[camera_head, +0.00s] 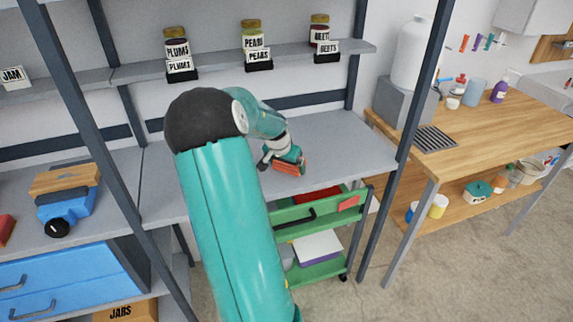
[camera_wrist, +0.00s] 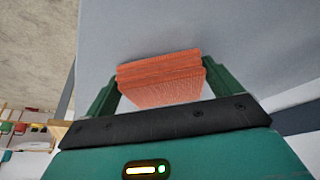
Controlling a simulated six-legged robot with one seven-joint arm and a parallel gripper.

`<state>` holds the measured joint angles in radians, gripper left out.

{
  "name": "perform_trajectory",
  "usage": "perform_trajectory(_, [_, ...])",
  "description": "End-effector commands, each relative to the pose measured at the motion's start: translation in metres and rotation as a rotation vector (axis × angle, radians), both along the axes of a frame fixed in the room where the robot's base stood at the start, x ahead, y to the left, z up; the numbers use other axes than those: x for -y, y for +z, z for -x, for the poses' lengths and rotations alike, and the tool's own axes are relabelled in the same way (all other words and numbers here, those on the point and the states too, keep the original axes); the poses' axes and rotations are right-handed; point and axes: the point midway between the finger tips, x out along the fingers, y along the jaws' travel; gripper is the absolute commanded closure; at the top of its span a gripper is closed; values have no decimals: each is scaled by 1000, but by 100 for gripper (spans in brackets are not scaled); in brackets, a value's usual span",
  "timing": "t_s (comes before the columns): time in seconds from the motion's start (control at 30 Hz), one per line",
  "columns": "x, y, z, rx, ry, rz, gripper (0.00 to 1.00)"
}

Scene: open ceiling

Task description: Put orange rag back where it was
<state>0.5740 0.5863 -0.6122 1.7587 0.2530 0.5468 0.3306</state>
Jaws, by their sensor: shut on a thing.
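The orange rag (camera_wrist: 160,80) is a folded, ribbed cloth between the two green fingers of my gripper (camera_wrist: 160,88) in the wrist view. My gripper is shut on it, with a finger at each side. In the head view the orange rag (camera_head: 291,166) shows at the end of my gripper (camera_head: 284,160), over the grey shelf surface (camera_head: 335,150). I cannot tell whether the rag touches the shelf.
A green cart (camera_head: 330,229) with a red item on top stands below the shelf's front edge. Labelled jars line the upper shelf (camera_head: 215,60). A wooden table (camera_head: 480,135) stands at right. The grey shelf around my gripper is mostly clear.

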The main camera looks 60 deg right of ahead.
Motion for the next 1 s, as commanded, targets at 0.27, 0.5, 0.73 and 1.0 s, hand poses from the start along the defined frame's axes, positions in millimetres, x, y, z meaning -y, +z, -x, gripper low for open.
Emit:
perform_trajectory(0.27, [0, -3, 0, 0, 0, 0, 0])
perform_trajectory(0.5, [-1, 3, 0, 1, 0, 1, 0])
perform_trajectory(0.73, [-16, 39, -2, 4, 3, 3, 0])
perform_trajectory(1.0, [-38, 91, -1, 3, 3, 2, 0])
